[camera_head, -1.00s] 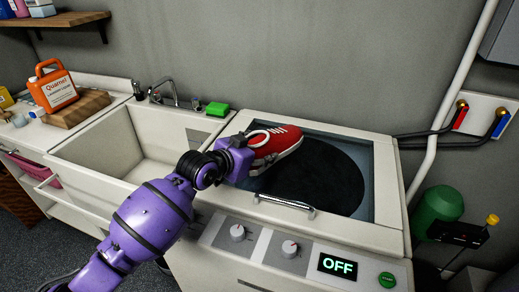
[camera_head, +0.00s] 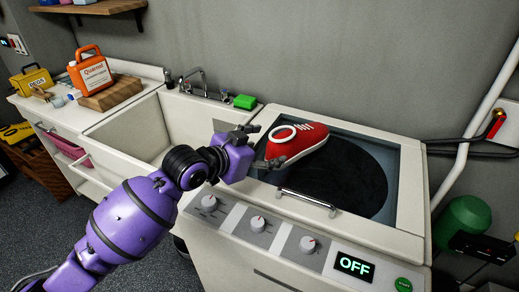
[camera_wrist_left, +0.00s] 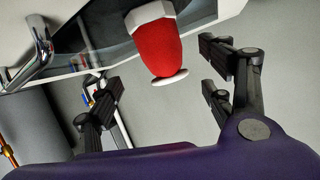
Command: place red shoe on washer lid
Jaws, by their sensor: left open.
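The red shoe (camera_head: 297,138) has a white sole and a white ring-shaped part at its near left end. It rests on the left part of the washer lid (camera_head: 345,177), which has a dark round window and a chrome handle. My left gripper (camera_head: 262,147) is open just left of the shoe, with its fingers close to the shoe's end. In the left wrist view the shoe (camera_wrist_left: 155,48) lies ahead between the open fingers (camera_wrist_left: 160,88), apart from both. My right gripper is not in view.
A sink basin (camera_head: 130,140) with a faucet is left of the washer. A green sponge (camera_head: 245,102) lies on the ledge behind. Knobs and an OFF display (camera_head: 354,265) are on the washer's front panel.

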